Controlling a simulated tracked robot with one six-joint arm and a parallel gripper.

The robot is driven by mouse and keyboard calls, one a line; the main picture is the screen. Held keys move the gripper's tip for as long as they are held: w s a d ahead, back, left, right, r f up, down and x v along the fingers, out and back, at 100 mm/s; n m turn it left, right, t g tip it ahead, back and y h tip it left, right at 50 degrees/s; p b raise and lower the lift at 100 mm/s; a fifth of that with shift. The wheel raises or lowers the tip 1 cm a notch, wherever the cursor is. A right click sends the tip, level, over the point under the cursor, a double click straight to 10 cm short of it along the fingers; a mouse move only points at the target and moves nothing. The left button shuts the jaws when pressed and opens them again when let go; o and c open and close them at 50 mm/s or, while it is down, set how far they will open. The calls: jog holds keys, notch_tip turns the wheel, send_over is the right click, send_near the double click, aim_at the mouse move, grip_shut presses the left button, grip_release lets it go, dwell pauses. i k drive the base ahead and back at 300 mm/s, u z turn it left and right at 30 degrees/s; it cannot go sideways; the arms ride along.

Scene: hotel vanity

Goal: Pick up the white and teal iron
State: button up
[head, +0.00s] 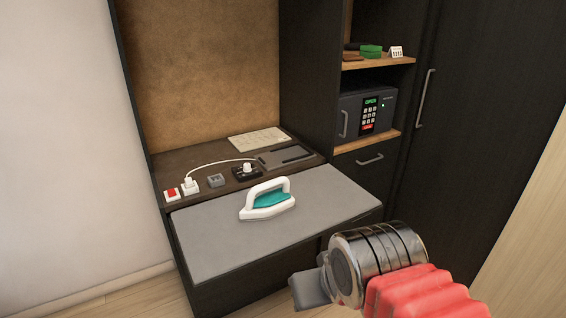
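The white and teal iron (268,206) rests on the grey padded surface (215,238) near its middle, with its white handle on top. My gripper (308,288) is at the lower right of the head view, in front of the unit and apart from the iron. Grey finger parts show at its left end, but the view does not show whether it is open or shut. Nothing is seen held in it.
Behind the pad, the dark shelf holds a red switch (171,194), a white plug (191,186) with a cord, a grey block (216,181), a black socket (246,173), a dark tray (286,157) and a paper (258,139). A safe (368,112) stands right. The pad around the iron is clear.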

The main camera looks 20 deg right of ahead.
aim_at(267, 206)
jog(key=k, duration=0.65)
jog(key=z, duration=0.15)
jog(key=i, duration=0.95)
jog(key=u, duration=0.6)
jog(key=i, duration=0.9)
jog(key=u, duration=0.65)
